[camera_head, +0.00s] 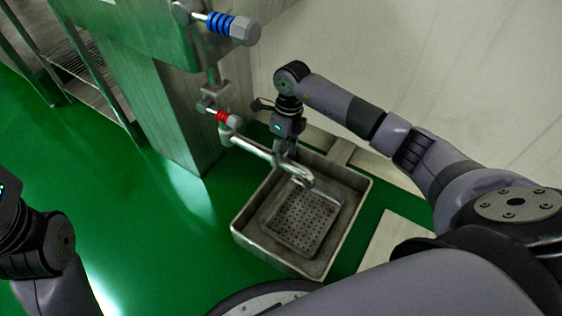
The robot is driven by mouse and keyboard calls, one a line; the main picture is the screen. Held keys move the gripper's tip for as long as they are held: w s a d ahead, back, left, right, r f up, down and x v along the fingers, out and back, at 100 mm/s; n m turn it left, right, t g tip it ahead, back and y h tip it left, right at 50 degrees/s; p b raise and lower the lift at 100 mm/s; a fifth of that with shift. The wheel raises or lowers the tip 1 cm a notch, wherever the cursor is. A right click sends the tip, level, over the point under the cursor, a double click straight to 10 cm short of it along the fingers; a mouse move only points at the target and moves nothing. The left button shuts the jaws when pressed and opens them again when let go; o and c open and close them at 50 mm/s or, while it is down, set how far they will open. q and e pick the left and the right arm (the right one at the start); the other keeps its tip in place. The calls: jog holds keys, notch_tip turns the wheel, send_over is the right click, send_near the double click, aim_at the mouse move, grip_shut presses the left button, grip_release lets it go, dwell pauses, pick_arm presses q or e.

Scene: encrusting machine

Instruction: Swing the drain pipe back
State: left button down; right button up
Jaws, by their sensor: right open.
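The drain pipe (262,152) is a shiny metal tube that runs from a joint beside a red-ringed valve (222,117) toward the lower right. Its bent end hangs over a square metal basin (337,241) with a perforated basket (302,222) inside. My right gripper (286,150) points down right at the pipe, at its far side. It is open; its fingertips are partly hidden behind the pipe, and I cannot tell whether they touch it. My left arm shows at the lower left edge, but its gripper is out of view.
A grey machine cabinet (165,110) stands behind, with a blue-ringed valve (222,24) higher up. A metal rack (72,62) stands at the upper left. A pale wall (440,70) closes off the right. The green floor (150,235) left of the basin is clear.

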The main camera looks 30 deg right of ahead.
jog(key=shift+s+a+f, duration=0.1)
jog(key=shift+a+f, duration=0.1)
jog(key=shift+f, duration=0.85)
jog(key=shift+c, duration=0.6)
grip_shut()
